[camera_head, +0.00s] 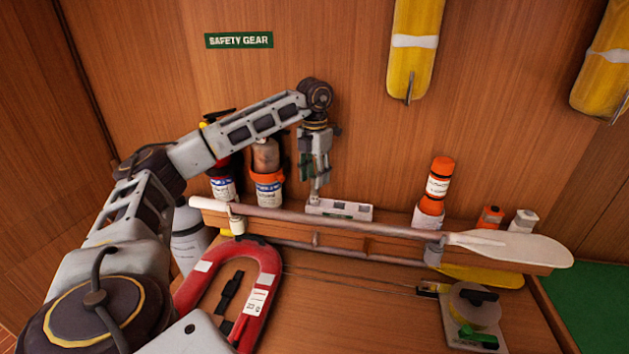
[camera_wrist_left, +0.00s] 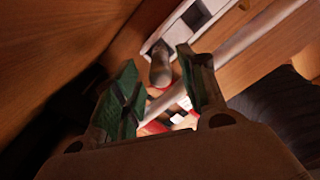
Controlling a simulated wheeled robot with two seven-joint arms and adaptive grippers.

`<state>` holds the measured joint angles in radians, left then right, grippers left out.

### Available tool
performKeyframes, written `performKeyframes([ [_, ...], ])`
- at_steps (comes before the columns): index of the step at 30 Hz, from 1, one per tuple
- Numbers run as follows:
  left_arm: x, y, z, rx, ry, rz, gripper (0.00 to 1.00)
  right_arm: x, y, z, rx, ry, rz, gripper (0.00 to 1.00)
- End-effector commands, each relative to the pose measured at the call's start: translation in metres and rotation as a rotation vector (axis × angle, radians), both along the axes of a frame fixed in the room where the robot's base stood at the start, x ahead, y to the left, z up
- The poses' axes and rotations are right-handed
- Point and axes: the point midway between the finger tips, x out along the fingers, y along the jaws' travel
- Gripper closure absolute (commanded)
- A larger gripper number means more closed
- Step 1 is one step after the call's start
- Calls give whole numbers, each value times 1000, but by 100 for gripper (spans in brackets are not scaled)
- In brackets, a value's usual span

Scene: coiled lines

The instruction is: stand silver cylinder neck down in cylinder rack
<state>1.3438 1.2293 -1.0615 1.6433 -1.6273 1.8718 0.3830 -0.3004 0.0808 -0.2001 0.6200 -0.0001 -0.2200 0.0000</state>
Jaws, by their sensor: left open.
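The cylinder rack (camera_head: 350,212) is a low white block with dark openings on the wooden shelf; it also shows in the left wrist view (camera_wrist_left: 215,10). The silver cylinder (camera_wrist_left: 160,70) is small and grey. It appears to stand at the rack's left end, with a rounded end towards the wrist camera; its lower end is hidden, so I cannot see the neck. My left gripper (camera_head: 317,190) points down over that end of the rack. Its green-padded fingers (camera_wrist_left: 163,95) are open, apart from the cylinder, which shows beyond the gap between them. My right gripper is not in view.
A long white paddle (camera_head: 510,247) lies across the front of the shelf. Canisters (camera_head: 268,190) stand left of the rack and an orange-capped bottle (camera_head: 438,185) stands right. A red horseshoe-shaped float (camera_head: 262,290) and a reel (camera_head: 474,305) are lower down.

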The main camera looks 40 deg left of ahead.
Motion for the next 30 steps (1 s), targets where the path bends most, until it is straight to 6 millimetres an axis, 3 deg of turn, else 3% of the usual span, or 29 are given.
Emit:
performKeyframes([
  [15,1,-1,73,-1,-3,-2,59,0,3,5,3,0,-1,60],
  [30,0,-1,100,-1,-1,-2,59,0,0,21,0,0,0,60],
])
